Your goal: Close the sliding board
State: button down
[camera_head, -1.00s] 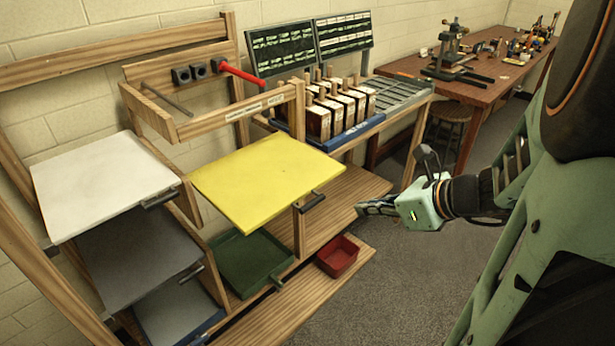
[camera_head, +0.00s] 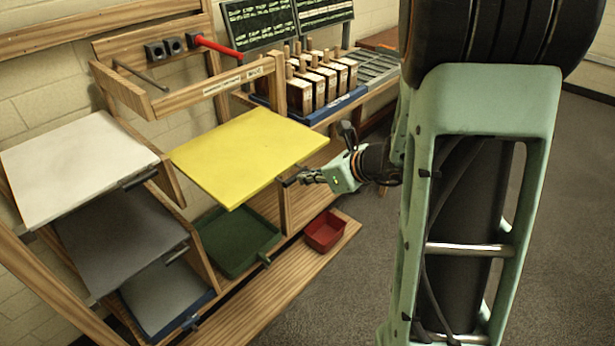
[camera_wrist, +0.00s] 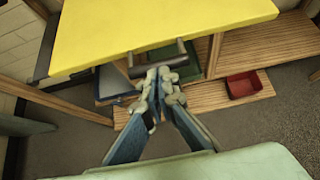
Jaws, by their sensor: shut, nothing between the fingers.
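The yellow board (camera_head: 250,150) is pulled out level from the wooden rack, with a dark bar handle on its front edge. In the wrist view the yellow board (camera_wrist: 160,28) fills the top, and its handle (camera_wrist: 143,70) lies just beyond my fingertips. My gripper (camera_head: 295,181) is shut and empty at the handle, below the board's front edge. In the wrist view the fingertips of my gripper (camera_wrist: 160,80) overlap the handle's near side; I cannot tell whether they touch it.
A white board (camera_head: 75,170), a grey board (camera_head: 115,235) and a blue-edged tray (camera_head: 165,290) stick out at the left. A green tray (camera_head: 237,242) and a red bin (camera_head: 324,231) sit below. Wooden stamps (camera_head: 320,80) stand behind. Open floor lies at the right.

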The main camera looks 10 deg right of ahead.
aim_at(235, 138)
dwell(0.3)
jog(key=w+a+p, duration=0.1)
jog(key=w+a, duration=0.4)
jog(key=w, duration=0.2)
jog(key=w+a+p, duration=0.1)
jog(key=w+a, duration=0.4)
jog(key=w, duration=0.2)
jog(key=w+a+p, duration=0.1)
jog(key=w+a, duration=0.4)
jog(key=w, duration=0.2)
jog(key=shift+w+a, duration=0.35)
jog(key=shift+a, duration=0.05)
jog(key=shift+s+d, duration=0.1)
jog(key=shift+d, duration=0.05)
